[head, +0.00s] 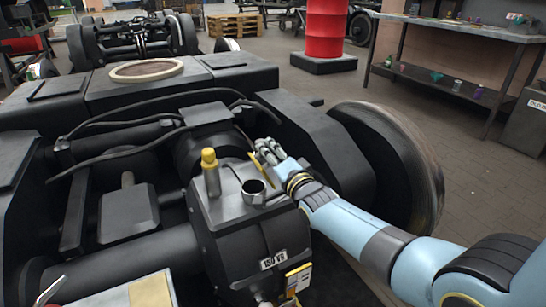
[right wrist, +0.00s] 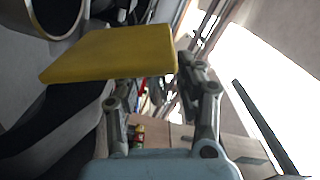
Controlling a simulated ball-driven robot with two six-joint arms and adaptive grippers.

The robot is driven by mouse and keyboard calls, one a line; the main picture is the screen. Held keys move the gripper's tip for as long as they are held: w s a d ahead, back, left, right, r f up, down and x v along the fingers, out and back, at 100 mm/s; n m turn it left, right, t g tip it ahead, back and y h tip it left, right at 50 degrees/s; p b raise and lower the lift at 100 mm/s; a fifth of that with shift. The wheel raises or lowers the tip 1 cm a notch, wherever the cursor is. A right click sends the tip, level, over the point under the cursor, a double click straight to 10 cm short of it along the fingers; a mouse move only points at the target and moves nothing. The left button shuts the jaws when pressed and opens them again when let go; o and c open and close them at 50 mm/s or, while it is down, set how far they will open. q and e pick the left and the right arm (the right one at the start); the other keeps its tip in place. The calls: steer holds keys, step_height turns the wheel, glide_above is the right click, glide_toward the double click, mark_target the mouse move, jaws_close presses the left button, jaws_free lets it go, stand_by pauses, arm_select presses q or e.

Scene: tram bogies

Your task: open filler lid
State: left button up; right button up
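The dark gearbox housing (head: 240,240) with an "ISO VG" label stands in the lower middle of the head view. On its top is a round metal filler neck (head: 254,192), its mouth uncovered. The yellow filler lid (head: 262,172) stands tilted up at the neck's far right side. In the right wrist view the lid (right wrist: 110,55) is a broad yellow plate, with part of the ring-shaped neck (right wrist: 55,30) at upper left. My right gripper (head: 268,150) is right beside the lid. Its fingers (right wrist: 162,85) are apart; the lid hides part of the left one, and contact is unclear. My left gripper is not in view.
A yellow-capped post (head: 210,172) stands left of the neck. Black hoses and bogie frame lie behind, with a large wheel (head: 400,160) to the right. A workbench (head: 460,70) and a red drum (head: 326,28) stand farther back on open floor.

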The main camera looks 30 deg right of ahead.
steer(key=s, duration=1.2)
steer(key=shift+d, duration=0.2)
